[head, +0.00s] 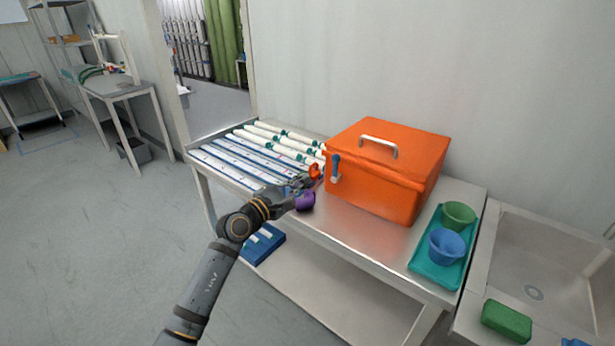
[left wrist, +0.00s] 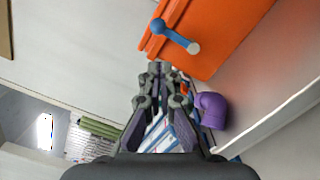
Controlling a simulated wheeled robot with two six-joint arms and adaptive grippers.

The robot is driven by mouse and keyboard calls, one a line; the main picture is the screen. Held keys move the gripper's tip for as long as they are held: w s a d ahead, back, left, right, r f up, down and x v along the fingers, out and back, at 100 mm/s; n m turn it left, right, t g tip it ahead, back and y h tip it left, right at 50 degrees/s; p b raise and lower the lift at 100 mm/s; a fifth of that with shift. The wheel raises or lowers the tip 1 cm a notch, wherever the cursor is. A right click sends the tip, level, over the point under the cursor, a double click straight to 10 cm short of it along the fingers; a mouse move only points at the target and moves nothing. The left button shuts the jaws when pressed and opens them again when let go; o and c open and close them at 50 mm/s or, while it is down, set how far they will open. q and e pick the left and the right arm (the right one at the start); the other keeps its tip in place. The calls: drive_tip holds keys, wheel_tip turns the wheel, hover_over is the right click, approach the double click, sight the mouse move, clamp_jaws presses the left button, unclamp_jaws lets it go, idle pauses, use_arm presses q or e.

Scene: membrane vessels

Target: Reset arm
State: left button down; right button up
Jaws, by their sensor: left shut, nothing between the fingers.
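My left gripper (head: 312,180) is shut and empty. In the left wrist view my left gripper (left wrist: 160,70) points toward the orange box (left wrist: 225,35), whose blue and white latch (left wrist: 175,35) is just beyond the fingertips. A purple piece (head: 305,201) is just below the gripper in the head view; it is right of the fingers in the left wrist view (left wrist: 210,108). My right gripper is not in view.
White membrane vessels (head: 285,137) lie in a rack on the metal table's left part. Right of the orange box, a teal tray (head: 421,262) holds a green cup (head: 458,216) and a blue cup (head: 446,246). A sink (head: 550,260) with a green sponge (head: 506,320) is at the right.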

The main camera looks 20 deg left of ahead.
use_arm(q)
drive_tip(key=s+a+r+n+t+y, duration=0.25)
drive_tip(key=s+a+n+y, duration=0.2)
drive_tip(key=n, duration=0.75)
drive_tip(key=s+a+r+n+t+y, duration=0.25)
drive_tip(key=n+y, duration=0.25)
drive_tip(key=n, duration=0.6)
drive_tip(key=s+a+f+n+g+y, duration=0.7)
drive_tip(key=f+n, duration=0.4)
drive_tip(key=n, duration=0.6)
drive_tip(key=s+d+f+n+g+h, duration=0.35)
drive_tip(key=s+f+n+g, duration=0.4)
drive_tip(key=s+f, duration=0.35)
drive_tip(key=s+d+f+n+g+h, duration=0.45)
drive_tip(key=s+d+f, duration=0.2)
drive_tip(key=s, duration=0.35)
wheel_tip(320, 180, down, 26)
drive_tip(key=s+a+p, duration=0.2)
drive_tip(key=s+a, duration=0.1)
drive_tip(key=s+f+g+p, duration=0.1)
drive_tip(key=s+f, duration=1.1)
drive_tip(key=s, duration=0.5)
drive_tip(key=shift+s+a+f+g+p, duration=0.15)
drive_tip(key=shift+a+f+g+p, duration=0.1)
drive_tip(key=shift+f+g+p, duration=0.15)
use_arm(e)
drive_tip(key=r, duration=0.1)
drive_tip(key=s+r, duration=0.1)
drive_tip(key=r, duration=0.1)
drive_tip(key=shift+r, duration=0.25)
